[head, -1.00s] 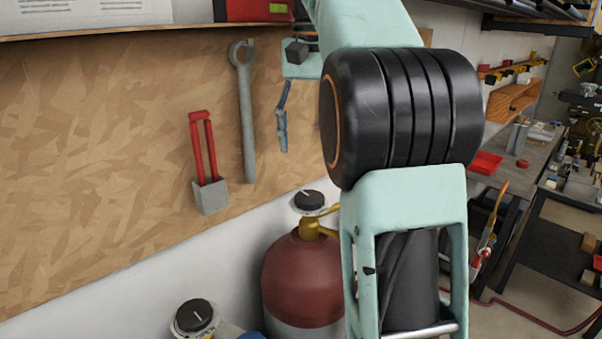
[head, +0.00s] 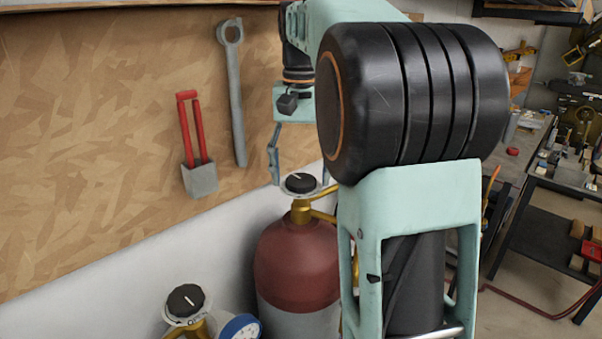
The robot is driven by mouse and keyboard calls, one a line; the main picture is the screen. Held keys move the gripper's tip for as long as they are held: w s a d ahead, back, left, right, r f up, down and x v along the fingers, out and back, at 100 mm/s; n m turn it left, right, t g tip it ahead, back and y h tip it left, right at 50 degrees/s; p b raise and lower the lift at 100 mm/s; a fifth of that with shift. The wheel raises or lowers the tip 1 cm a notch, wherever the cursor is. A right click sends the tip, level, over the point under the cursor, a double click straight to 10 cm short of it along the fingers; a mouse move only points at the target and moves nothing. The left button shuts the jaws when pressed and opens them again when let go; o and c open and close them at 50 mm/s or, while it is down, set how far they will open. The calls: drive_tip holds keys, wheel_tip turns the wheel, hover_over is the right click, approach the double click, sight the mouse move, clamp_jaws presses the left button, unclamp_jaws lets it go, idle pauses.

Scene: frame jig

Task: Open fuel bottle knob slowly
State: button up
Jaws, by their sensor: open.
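A dark red bottle (head: 298,263) with a grey lower part stands against the wall, left of my arm. On top it has a brass valve (head: 301,213) and a round black knob (head: 299,183) with a white mark, over a pale dial plate. My gripper (head: 299,180) points down at this knob with its fingers apart, one on each side of it in the picture. I cannot tell whether they touch it. A second black knob (head: 185,300) on a brass valve shows at the bottom left; its bottle is out of frame. No label shows which bottle holds fuel.
A blue-rimmed gauge (head: 240,328) sits beside the second knob. A wooden board (head: 90,130) on the wall carries a grey wrench (head: 236,95) and a red-handled tool (head: 195,145). Workbenches (head: 560,180) with clutter stand at right. My arm hides the area right of the red bottle.

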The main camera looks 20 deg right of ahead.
drive_tip(key=shift+c, duration=0.7)
drive_tip(key=c, duration=1)
drive_tip(key=shift+n+p, duration=0.3)
drive_tip(key=n+p, duration=0.1)
drive_tip(key=n, duration=0.1)
drive_tip(key=shift+r+n, duration=0.15)
drive_tip(key=shift+n, duration=0.15)
drive_tip(key=shift+n+p, duration=0.75)
drive_tip(key=shift+n, duration=0.45)
drive_tip(key=o, duration=1.1)
